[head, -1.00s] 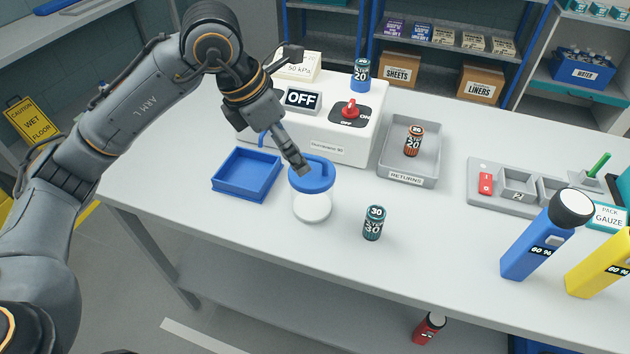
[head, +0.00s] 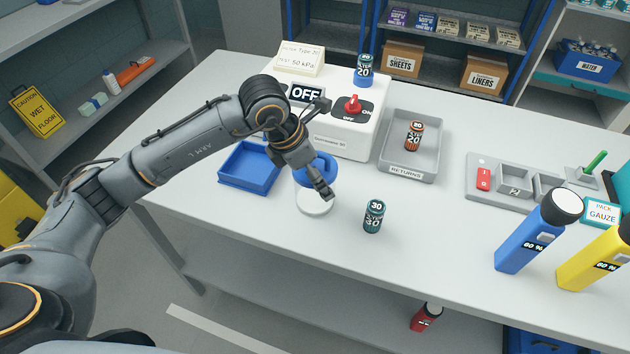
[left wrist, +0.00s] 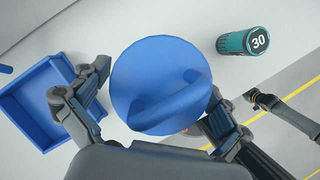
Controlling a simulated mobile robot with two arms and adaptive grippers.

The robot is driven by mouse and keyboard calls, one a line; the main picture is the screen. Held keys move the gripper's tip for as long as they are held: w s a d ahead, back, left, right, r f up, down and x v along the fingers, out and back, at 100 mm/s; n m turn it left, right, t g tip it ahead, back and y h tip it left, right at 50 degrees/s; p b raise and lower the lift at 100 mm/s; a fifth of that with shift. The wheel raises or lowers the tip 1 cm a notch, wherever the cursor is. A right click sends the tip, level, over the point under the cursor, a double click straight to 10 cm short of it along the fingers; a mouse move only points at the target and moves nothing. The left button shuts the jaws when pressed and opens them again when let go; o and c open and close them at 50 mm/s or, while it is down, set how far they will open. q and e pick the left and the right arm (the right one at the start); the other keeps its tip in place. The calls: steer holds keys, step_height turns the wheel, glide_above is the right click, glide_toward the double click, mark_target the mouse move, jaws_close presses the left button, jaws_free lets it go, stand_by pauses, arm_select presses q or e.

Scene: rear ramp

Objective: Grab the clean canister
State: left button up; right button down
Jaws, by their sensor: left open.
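The canister (head: 315,208) stands on the bench, with a pale clear body and a blue handled lid (head: 325,164). My left gripper (head: 322,190) is at the canister, partly hiding its body. In the left wrist view, the round blue lid (left wrist: 140,70) lies between the two open fingers of my left gripper (left wrist: 160,88). One finger is left of the lid and one is at its lower right. I cannot tell whether either touches the canister.
A blue tray (head: 232,181) is left of the canister. A teal 30 filter (head: 374,217) stands to its right. Behind is a white machine (head: 345,143) with a red knob and OFF display. A grey returns tray (head: 428,125) holds an orange 20 filter (head: 414,136).

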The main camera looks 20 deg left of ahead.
arm_select(q)
steer(key=c, duration=1.2)
steer(key=shift+r, duration=0.15)
